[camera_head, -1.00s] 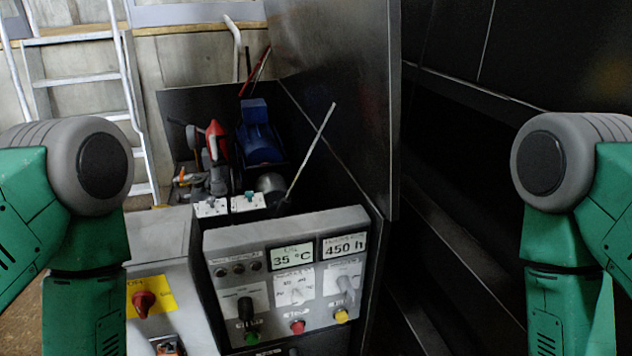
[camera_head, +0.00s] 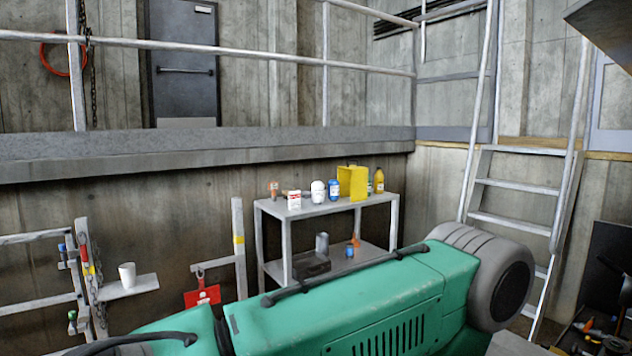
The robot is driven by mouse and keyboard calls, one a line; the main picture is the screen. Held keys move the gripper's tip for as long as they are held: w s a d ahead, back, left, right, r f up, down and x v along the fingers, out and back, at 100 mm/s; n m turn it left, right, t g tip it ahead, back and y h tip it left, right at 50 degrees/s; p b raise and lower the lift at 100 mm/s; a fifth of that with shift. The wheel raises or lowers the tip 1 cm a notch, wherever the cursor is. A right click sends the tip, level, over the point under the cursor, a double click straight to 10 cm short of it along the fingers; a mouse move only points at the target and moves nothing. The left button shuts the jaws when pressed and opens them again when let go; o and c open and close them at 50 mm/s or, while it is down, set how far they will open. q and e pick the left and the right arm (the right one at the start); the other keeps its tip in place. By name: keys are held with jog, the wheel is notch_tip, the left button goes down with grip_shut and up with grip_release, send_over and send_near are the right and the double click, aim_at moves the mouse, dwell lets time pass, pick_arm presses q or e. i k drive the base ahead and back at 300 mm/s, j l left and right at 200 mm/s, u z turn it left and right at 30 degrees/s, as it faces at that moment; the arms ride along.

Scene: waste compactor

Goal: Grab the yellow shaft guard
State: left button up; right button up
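A yellow open-sided piece, which looks like the shaft guard (camera_head: 352,183), stands upright on the top shelf of a grey metal rack (camera_head: 326,208). It is among several small items, near the right end of that shelf. Nothing of mine touches it. One of my green arms crosses the bottom of the view, in front of the lower part of the rack. Neither of my grippers is in view, so whether they are open or shut is not shown.
A yellow bottle (camera_head: 379,181), a blue can (camera_head: 334,190) and a white container (camera_head: 318,191) share the top shelf. A ladder (camera_head: 515,218) stands to the right. A white cup (camera_head: 127,275) sits on a small ledge at the left. A railed concrete platform runs behind.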

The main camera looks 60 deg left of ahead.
aim_at(353, 179)
jog(key=u, duration=1.8)
jog(key=i+j+u, duration=0.5)
jog(key=i+u, duration=0.25)
jog(key=i+j+u, duration=0.1)
jog(key=i, duration=0.8)
jog(key=i+l+z, duration=0.1)
jog(key=z, duration=0.3)
jog(key=i+z, duration=0.55)
jog(key=z, duration=0.2)
jog(key=i+j+z, duration=0.2)
jog(key=z, duration=0.2)
jog(key=i+l+z, duration=0.15)
jog(key=i+z, duration=0.15)
jog(key=i, duration=0.3)
jog(key=i+z, duration=0.35)
jog(key=i, duration=0.3)
jog(key=i+l+u, duration=0.15)
jog(key=i+u, duration=0.25)
jog(key=i+l+u, duration=0.25)
jog(key=i+u, duration=0.2)
jog(key=i+l+u, duration=0.8)
jog(key=l, duration=0.2)
jog(key=k+j, duration=0.05)
